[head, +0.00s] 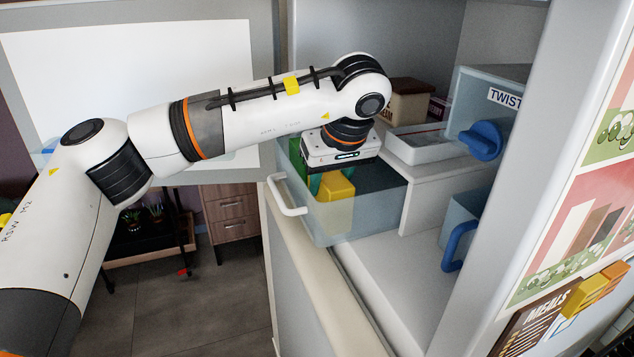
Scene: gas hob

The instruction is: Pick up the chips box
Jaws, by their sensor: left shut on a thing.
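My left arm reaches in from the left, and my left gripper (331,184) points down inside a clear blue-tinted drawer bin (375,205) with a white handle. The gripper is shut on a green item, which I take for the chips box (314,182). Only a small part of the box shows beneath the gripper body, beside a yellow piece, and no label on it can be read. The wall of the bin stands in front of its lower part. My right gripper is not in view.
A shallow white tray (428,146) and a brown carton (405,103) stand behind the bin. A blue-handled TWIST compartment (490,115) is at the right. A cabinet side panel (545,165) bounds the right. A bare pale shelf (395,280) lies in front.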

